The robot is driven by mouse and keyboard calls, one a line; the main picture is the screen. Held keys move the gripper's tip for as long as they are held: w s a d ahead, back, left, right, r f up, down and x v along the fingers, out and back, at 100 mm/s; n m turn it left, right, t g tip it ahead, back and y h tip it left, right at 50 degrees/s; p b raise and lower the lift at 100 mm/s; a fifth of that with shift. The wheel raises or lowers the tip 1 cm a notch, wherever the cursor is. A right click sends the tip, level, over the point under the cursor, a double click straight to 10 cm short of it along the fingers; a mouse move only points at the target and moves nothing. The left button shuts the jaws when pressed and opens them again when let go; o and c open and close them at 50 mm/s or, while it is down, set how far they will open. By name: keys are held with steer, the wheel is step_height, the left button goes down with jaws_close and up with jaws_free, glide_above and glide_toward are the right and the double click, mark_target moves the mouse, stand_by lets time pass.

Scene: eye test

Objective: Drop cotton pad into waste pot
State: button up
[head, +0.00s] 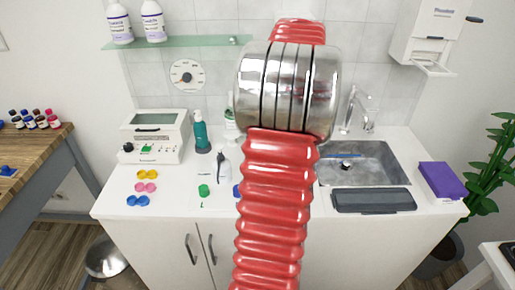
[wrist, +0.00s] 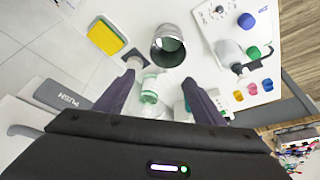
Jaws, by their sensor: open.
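My gripper (wrist: 160,76) is open, its two dark fingers apart in the wrist view. A grey metallic pot (wrist: 158,58), open at the top, stands on the white counter just beyond the fingertips; it may be the waste pot. A clear bottle with green parts (wrist: 150,94) shows between the fingers, nearer the palm; I cannot tell whether anything touches it. I cannot make out a cotton pad in either view. In the head view my red arm hides the middle of the counter, and my gripper is not visible there.
Yellow (head: 148,174), pink (head: 145,187) and blue (head: 138,200) lens cases lie at the counter's left. A teal bottle (head: 201,132) and a white device (head: 155,150) stand behind. A sink (head: 385,160), grey case (head: 373,200) and purple box (head: 442,180) are at right.

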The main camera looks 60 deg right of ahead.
steer(key=v, duration=0.6)
steer(key=shift+r, duration=0.1)
stand_by(0.8)
steer(key=w+a+r+n, duration=0.1)
steer(key=w+a, duration=0.6)
steer(key=a, duration=0.7)
steer(key=w+a, duration=0.7)
steer(key=a, duration=0.6)
steer(key=s+a+f+n, duration=0.1)
steer(key=s+a+f, duration=0.3)
steer(key=a, duration=1)
steer(key=s+a+f+n+t+y, duration=0.1)
steer(key=s+a+f, duration=0.3)
steer(key=a, duration=1.1)
steer(key=shift+a+f+n, duration=0.3)
steer(key=shift+a+f, duration=0.05)
steer(key=shift+s, duration=0.1)
